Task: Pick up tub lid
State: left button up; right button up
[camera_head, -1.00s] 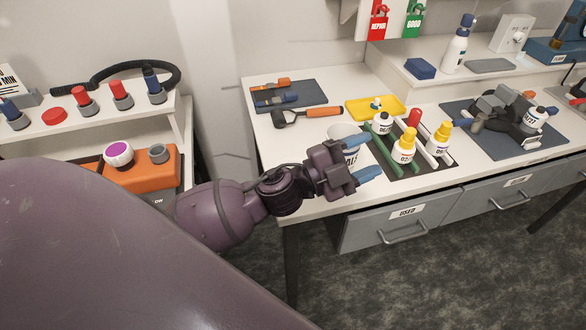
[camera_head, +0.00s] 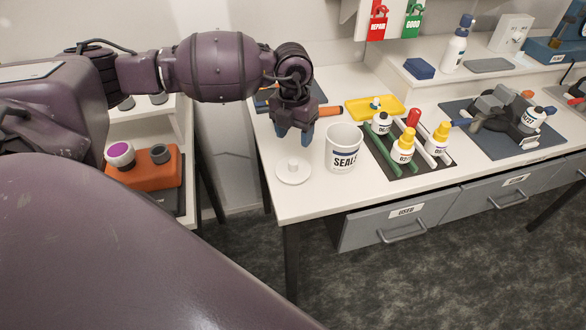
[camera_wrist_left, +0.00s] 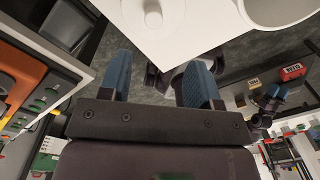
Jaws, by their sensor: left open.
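The tub lid (camera_head: 293,175) is a flat white disc with a small knob, lying on the white bench near its left front corner. The white tub (camera_head: 343,150), labelled SEALS, stands upright just right of it. My left gripper (camera_head: 293,138) points down above and slightly behind the lid, its blue fingers apart and empty. In the left wrist view the gripper (camera_wrist_left: 157,80) is open, with the lid's knob (camera_wrist_left: 153,17) beyond the fingertips near the top edge and the tub (camera_wrist_left: 278,10) at top right.
A dark rack mat (camera_head: 400,170) with several bottles stands right of the tub. A yellow tray (camera_head: 372,107) lies behind it. An orange-handled tool (camera_head: 328,111) lies behind my left gripper. The bench front edge is close to the lid.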

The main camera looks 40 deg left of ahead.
pick_arm(q)
jog(key=shift+a+f, duration=0.25)
jog(key=shift+a, duration=0.2)
send_over(293, 162)
notch_tip(293, 162, down, 4)
jog(key=shift+a+f, duration=0.15)
jog(key=shift+f, duration=0.05)
jog(key=shift+f+p, duration=0.3)
jog(key=shift+f, duration=0.25)
notch_tip(293, 162, down, 3)
jog(key=shift+w+f+p, duration=0.1)
jog(key=shift+f+p, duration=0.05)
jog(key=shift+p, duration=0.15)
jog(key=shift+f, duration=0.6)
jog(key=c, duration=0.8)
jog(key=shift+c, duration=1)
jog(key=shift+r, duration=0.1)
